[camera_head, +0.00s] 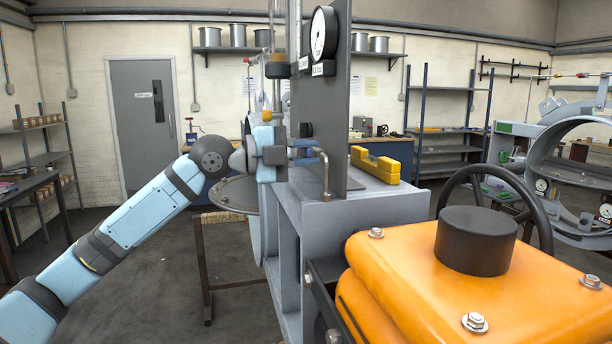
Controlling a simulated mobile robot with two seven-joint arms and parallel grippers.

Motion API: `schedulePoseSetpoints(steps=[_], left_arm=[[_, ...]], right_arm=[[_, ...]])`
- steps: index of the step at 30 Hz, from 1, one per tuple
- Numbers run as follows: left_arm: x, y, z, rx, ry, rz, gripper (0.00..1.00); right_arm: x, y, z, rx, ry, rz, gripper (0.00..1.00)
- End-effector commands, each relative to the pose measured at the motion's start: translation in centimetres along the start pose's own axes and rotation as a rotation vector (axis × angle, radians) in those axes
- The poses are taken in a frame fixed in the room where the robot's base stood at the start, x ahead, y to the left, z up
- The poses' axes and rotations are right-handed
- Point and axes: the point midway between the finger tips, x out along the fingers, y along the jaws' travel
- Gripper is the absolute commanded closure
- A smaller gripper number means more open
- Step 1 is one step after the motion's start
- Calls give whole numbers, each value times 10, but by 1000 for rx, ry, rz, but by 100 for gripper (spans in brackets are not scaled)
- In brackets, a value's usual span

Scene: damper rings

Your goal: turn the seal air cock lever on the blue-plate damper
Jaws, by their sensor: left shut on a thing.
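My left gripper (278,154) reaches in from the left, at the edge of the upright grey panel (341,90). It is shut at the small cock by the pipework, on what looks like the seal air cock lever; the fingers mostly hide the lever, so its angle cannot be told. A thin bent pipe (325,172) runs from the cock to the right and down. A pale disc edge (258,235) shows below the gripper, beside the grey stand; whether it is the blue-plate damper is unclear. My right gripper is out of view.
An orange gearbox housing (425,275) with a black cap and a handwheel (540,215) fills the front right. A yellow level (375,165) lies on the grey stand (375,210). A gauge (322,33) tops the panel. Open floor lies to the left.

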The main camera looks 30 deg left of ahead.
Motion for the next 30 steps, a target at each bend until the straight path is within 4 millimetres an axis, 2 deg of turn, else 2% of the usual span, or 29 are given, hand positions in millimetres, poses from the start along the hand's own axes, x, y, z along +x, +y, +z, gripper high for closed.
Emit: schedulePoseSetpoints(steps=[1,2,3,6,7,17,30], left_arm=[[0,11,1,65,-1,-3,100],[0,13,1,103,-1,-3,100],[0,11,1,135,-1,-3,79],[0,7,1,124,-1,-2,56],[0,7,1,124,-1,-2,53],[-1,8,1,121,-1,-1,53],[-17,9,1,122,-1,-1,53]], right_arm=[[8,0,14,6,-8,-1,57],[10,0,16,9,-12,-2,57],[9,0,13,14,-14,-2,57],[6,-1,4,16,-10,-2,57],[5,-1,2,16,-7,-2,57],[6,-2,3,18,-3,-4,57],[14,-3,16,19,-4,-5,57]])
